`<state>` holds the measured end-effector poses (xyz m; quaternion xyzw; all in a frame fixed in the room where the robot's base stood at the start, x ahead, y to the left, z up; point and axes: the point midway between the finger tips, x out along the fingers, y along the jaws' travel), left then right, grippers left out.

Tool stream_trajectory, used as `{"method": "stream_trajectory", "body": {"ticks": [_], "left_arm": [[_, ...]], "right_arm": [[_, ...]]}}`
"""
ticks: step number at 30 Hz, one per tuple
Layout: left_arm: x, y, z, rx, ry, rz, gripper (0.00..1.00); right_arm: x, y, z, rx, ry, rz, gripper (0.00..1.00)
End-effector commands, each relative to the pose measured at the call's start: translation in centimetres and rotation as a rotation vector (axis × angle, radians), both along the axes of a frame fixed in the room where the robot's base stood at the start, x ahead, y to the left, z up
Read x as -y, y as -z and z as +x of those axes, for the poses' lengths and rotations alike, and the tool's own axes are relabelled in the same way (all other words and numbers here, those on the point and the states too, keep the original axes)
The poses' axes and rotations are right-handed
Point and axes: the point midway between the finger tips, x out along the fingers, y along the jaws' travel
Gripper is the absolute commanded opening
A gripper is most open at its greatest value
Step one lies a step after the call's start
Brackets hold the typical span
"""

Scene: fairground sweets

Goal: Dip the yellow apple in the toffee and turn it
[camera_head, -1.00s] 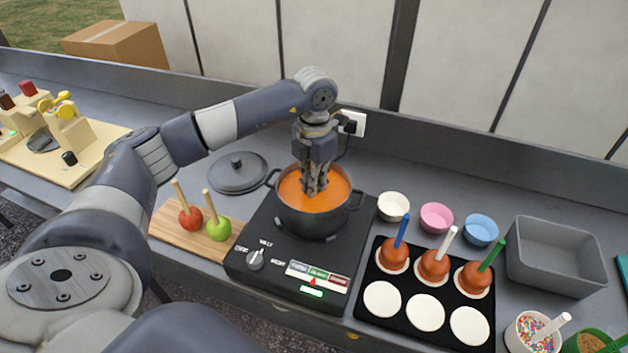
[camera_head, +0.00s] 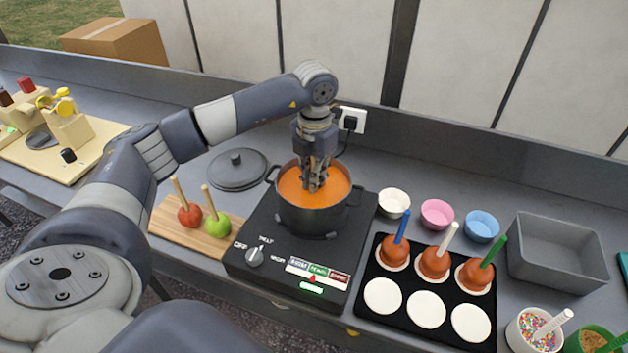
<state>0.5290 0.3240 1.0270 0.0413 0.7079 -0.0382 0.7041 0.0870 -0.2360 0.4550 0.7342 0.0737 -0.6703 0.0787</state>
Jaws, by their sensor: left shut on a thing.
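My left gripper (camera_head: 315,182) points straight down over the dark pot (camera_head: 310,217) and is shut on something. Its fingertips are at the orange toffee (camera_head: 335,184) inside the pot. What it holds is hidden by the fingers and the toffee; no yellow apple shows anywhere in view. The pot stands on a black hot plate (camera_head: 262,285) with a knob (camera_head: 255,257) and a lit green light at its front. My right gripper is not in view.
A red apple (camera_head: 190,216) and a green apple (camera_head: 217,225) on sticks stand on a wooden board (camera_head: 165,224). The pot lid (camera_head: 238,174) lies behind. Coated apples stand on a black tray (camera_head: 410,317) to the right. Small bowls and a grey bin (camera_head: 560,270) lie beyond.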

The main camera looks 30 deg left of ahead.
Motion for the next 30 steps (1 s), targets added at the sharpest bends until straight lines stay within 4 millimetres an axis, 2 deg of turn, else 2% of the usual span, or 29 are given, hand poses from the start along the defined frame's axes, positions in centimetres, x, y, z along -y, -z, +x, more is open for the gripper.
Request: {"method": "stream_trajectory", "body": {"ticks": [3, 10, 18, 26, 30], "left_arm": [[0.0, 0.1, 0.0, 0.001, 0.109, 0.000, 0.00], [0.0, 0.1, 0.0, 0.000, 0.224, 0.001, 0.00], [0.0, 0.1, 0.0, 0.001, 0.550, 0.001, 0.00], [0.0, 0.0, 0.0, 0.000, 0.691, 0.000, 0.00], [0.0, 0.2, 0.0, 0.002, 0.844, 0.001, 0.00]], "right_arm": [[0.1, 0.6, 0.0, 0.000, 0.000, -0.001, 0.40], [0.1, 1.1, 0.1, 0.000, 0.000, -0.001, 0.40], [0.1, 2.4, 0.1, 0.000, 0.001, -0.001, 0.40], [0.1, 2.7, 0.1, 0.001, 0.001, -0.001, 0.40], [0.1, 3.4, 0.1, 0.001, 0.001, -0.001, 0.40]]}}
